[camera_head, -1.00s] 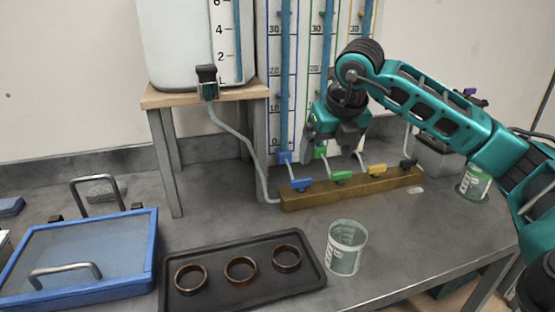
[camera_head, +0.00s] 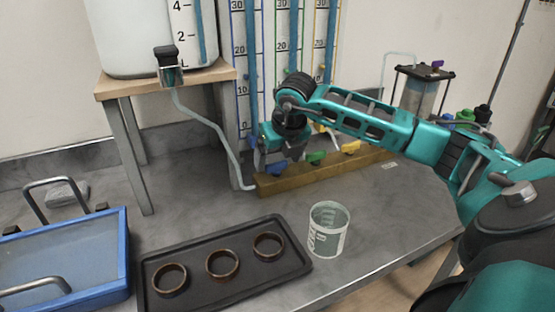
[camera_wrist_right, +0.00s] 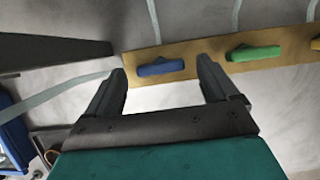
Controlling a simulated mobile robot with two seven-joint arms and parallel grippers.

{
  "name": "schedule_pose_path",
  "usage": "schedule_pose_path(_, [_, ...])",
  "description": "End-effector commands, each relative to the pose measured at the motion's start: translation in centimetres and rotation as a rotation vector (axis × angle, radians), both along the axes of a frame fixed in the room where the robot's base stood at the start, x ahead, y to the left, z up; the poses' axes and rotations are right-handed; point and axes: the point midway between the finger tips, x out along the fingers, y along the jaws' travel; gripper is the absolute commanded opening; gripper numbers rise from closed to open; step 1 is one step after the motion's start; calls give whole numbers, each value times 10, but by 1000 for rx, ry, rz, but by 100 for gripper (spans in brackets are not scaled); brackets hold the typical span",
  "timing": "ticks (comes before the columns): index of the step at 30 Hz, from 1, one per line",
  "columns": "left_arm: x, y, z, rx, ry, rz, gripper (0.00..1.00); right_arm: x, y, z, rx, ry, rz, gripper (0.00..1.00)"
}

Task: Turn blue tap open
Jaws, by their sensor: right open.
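The blue tap (camera_head: 277,168) sits at the left end of a wooden bar on the bench. In the right wrist view the blue tap (camera_wrist_right: 160,67) lies crosswise between and just beyond the fingertips, its handle roughly along the bar. My right gripper (camera_head: 272,158) is over the blue tap in the head view, partly hiding it. In the wrist view the right gripper (camera_wrist_right: 163,75) is open and empty, a finger on each side of the tap; I cannot tell whether it touches. My left gripper is not in view.
The wooden bar (camera_head: 325,175) also carries a green tap (camera_head: 316,158) and a yellow tap (camera_head: 351,147). In front are a clear cup (camera_head: 328,230) and a black tray (camera_head: 210,293) with three rings. A blue-framed box (camera_head: 125,250) stands at left. A hose (camera_head: 215,130) reaches the bar.

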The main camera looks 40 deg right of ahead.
Motion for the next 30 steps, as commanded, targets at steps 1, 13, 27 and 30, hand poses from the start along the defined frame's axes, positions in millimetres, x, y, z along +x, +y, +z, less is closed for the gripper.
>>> schedule_pose_path(1, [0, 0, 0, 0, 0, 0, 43, 1, -1, -5, 1, 2, -1, 87])
schedule_pose_path(13, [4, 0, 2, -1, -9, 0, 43, 4, -1, -11, 0, 0, 1, 87])
schedule_pose_path(27, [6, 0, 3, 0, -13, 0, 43, 4, -1, -11, 0, 0, 0, 42])
schedule_pose_path(30, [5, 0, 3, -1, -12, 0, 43, 4, -1, -11, 0, 0, 0, 33])
